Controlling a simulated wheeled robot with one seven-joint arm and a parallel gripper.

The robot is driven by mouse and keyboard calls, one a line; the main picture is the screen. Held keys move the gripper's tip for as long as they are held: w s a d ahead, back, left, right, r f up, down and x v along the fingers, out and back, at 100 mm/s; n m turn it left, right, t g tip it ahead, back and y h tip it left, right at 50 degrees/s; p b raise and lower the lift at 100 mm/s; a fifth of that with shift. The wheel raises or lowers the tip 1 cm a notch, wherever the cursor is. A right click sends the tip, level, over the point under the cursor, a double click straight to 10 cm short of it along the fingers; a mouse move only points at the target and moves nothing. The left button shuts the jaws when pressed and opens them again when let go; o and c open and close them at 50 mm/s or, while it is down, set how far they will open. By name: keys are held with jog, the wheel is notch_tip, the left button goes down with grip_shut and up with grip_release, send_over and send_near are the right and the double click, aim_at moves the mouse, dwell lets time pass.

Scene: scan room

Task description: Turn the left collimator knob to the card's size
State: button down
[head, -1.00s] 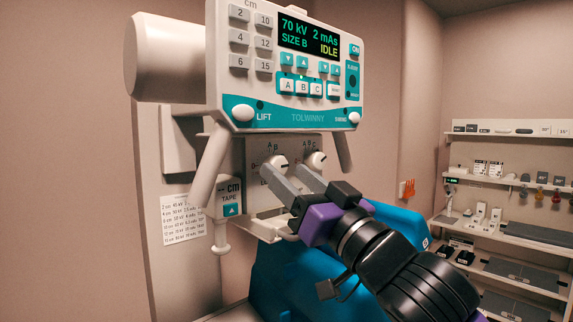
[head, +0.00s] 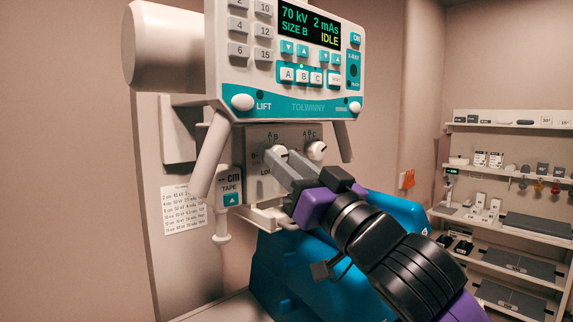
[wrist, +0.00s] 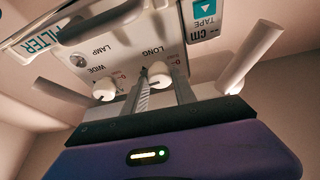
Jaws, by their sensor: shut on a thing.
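The left collimator knob (head: 281,151) is white and round, on the grey panel (head: 257,141) under the console. My gripper (head: 283,157) reaches it from the lower right, its two grey fingers on either side of it. In the wrist view, where the panel appears upside down, the left knob (wrist: 159,72) is marked LONG and sits between the fingertips of my gripper (wrist: 161,80). The gripper is shut on it. A dark line shows on the knob, but its exact setting is hard to read. The console display (head: 309,25) reads 70 kV, 2 mAs, SIZE B, IDLE.
The right knob (head: 316,150), marked WIDE in the wrist view (wrist: 104,88), is close beside my fingers. Slanted handles (head: 209,154) flank the panel. A printed chart card (head: 183,211) hangs at left, its text too small to read surely. Shelves (head: 510,180) stand far right.

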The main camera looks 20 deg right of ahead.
jog(key=shift+d+f+n, duration=0.1)
jog(key=shift+n, duration=0.2)
jog(key=shift+w+d+r+n+g+y+b, duration=0.1)
jog(key=shift+n+g+y+b, duration=0.8)
jog(key=shift+n, duration=1.65)
jog(key=shift+s+d+r+n+g+y+b, duration=0.1)
jog(key=shift+n+g+y+b, duration=0.4)
jog(key=shift+n+y+b, duration=1.45)
jog(key=shift+w+d+n+g+y+b, duration=0.1)
jog(key=shift+n+g+y+b, duration=0.45)
jog(key=shift+n, duration=2.55)
jog(key=shift+g, duration=0.25)
jog(key=c, duration=1)
grip_release()
